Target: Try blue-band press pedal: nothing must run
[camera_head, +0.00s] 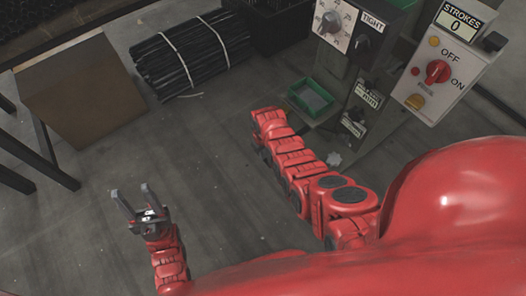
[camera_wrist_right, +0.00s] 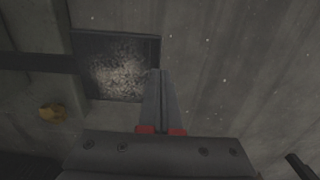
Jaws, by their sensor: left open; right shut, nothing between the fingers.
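The press (camera_head: 385,85) stands at the top right in the head view, with its control panel (camera_head: 447,62) facing me. The stroke counter (camera_head: 456,25) reads 0. A red knob (camera_head: 438,72) sits between OFF and ON; its exact setting is unclear. No blue band shows. In the right wrist view, a dark plate with a worn, speckled top, likely the pedal (camera_wrist_right: 112,68), lies near the floor. My right gripper (camera_wrist_right: 160,78) is shut and empty, its tips overlapping the plate's right edge; contact cannot be told. My left gripper (camera_head: 133,199) is open and empty over the floor.
A green bin (camera_head: 311,97) sits on the press's left side. A strapped bundle of dark rods (camera_head: 192,54) and a brown board (camera_head: 80,92) are at the upper left. A yellowish round part (camera_wrist_right: 52,112) is left of my right fingers. Floor around my left gripper is clear.

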